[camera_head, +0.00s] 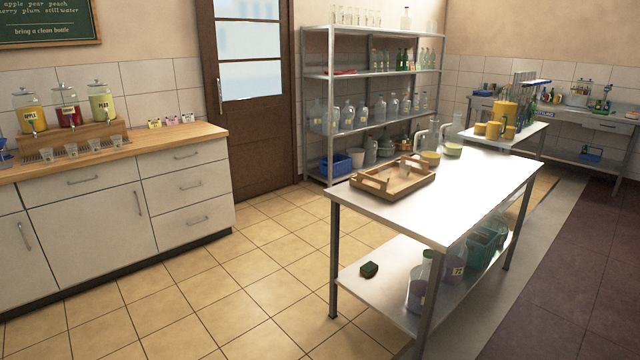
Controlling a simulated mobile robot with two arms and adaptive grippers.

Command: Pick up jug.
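Two clear glass jugs stand upright near the far end of the white-topped table: one jug (433,140) with a yellow band at its base, and another jug (454,136) just right of it with a paler base. A yellow jug-like vessel (505,116) stands among smaller yellow cups on the table behind. I cannot tell which vessel is the task's jug. Neither of my grippers is in view.
A wooden tray (427,180) with a glass lies on the table (410,214). A counter (190,141) with several drink dispensers stands at left. A metal rack (332,100) of bottles is at the back. The tiled floor (235,275) between counter and table is clear.

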